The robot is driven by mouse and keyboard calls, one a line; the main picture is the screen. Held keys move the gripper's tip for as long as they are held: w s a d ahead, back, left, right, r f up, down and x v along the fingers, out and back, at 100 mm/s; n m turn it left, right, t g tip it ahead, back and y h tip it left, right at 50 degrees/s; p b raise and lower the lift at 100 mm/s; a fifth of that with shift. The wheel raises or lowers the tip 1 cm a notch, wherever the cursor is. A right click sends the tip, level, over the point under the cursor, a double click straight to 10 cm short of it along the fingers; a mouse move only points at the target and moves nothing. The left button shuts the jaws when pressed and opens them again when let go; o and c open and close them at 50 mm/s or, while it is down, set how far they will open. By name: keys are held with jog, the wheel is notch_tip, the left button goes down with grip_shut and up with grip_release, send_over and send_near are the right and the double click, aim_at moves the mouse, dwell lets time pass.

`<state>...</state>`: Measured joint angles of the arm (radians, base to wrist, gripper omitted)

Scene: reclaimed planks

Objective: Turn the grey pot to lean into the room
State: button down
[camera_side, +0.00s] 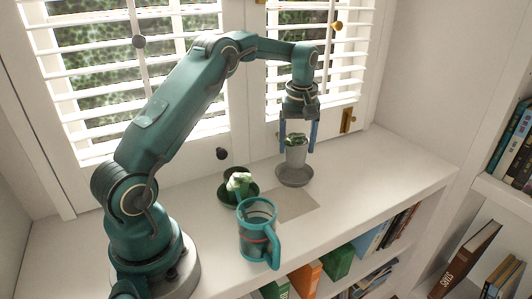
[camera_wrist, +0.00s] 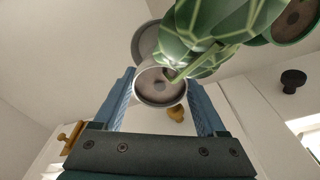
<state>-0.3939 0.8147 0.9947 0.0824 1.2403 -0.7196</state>
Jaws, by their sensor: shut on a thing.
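The grey pot (camera_side: 296,157) stands on a grey saucer (camera_side: 294,177) on the white sill top, near the window. It looks about upright in the side view. A small green plant (camera_side: 295,139) grows in it. In the wrist view the plant (camera_wrist: 215,30) fills the top and spreads up and right from the pot's rim (camera_wrist: 160,101). My gripper (camera_side: 297,147) points down from above, its blue fingers on either side of the pot, shut on it. The fingers also flank the pot in the wrist view (camera_wrist: 159,78).
A dark green pot with a pale plant (camera_side: 239,182) on a green saucer (camera_side: 225,197) stands left of the grey pot. A teal mug (camera_side: 255,240) stands near the front edge. A flat beige square (camera_side: 298,205) lies in front. Window shutters stand behind; the right end is clear.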

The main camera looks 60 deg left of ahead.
aim_at(296, 156)
jog(key=shift+s+d+f, duration=0.1)
jog(key=shift+s+f, duration=0.05)
jog(key=shift+f, duration=0.05)
jog(key=shift+f, duration=1.45)
grip_release()
